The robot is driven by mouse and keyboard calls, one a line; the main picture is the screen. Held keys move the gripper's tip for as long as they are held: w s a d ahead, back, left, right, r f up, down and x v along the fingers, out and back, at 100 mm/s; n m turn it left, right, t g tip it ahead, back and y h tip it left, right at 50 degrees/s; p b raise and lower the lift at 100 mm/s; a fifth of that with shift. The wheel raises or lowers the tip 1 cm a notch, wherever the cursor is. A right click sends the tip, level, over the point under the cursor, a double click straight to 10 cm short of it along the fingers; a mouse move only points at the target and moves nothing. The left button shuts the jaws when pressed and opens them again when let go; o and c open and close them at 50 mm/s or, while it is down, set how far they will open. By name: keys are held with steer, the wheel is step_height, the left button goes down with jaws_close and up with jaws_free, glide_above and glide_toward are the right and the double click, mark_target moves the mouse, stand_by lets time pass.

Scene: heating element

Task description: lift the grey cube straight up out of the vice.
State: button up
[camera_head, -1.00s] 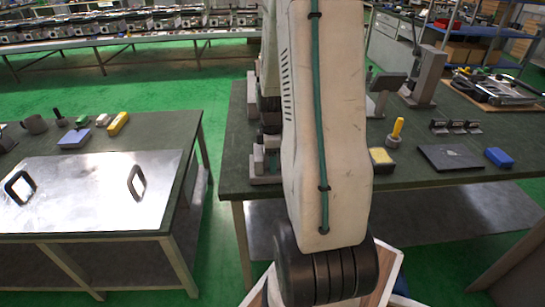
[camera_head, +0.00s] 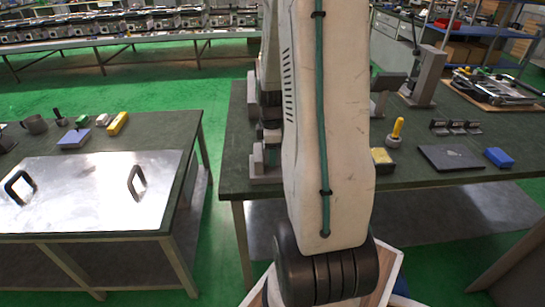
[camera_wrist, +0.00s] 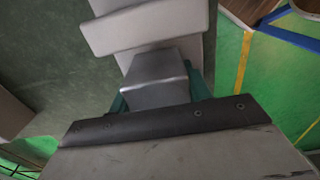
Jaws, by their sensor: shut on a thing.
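The grey cube (camera_wrist: 158,82) shows in the middle of the wrist view, between the green fingers of my gripper (camera_wrist: 157,95). The fingers are shut on it, one at each side. The vice (camera_wrist: 140,30), a pale grey block-like body, shows just beyond the cube at the top of the wrist view. In the head view the vice (camera_head: 264,175) stands at the left end of the right bench, partly hidden by my arm. The cube's underside is hidden, so I cannot tell how far it is from the vice.
The right bench (camera_head: 330,180) also bears a yellow-handled tool (camera_head: 396,132), a dark plate (camera_head: 450,157) and a blue block (camera_head: 499,157). A left bench with a shiny metal sheet (camera_head: 90,190) stands across a green floor gap.

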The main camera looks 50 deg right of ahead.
steer(key=shift+r, duration=3.15)
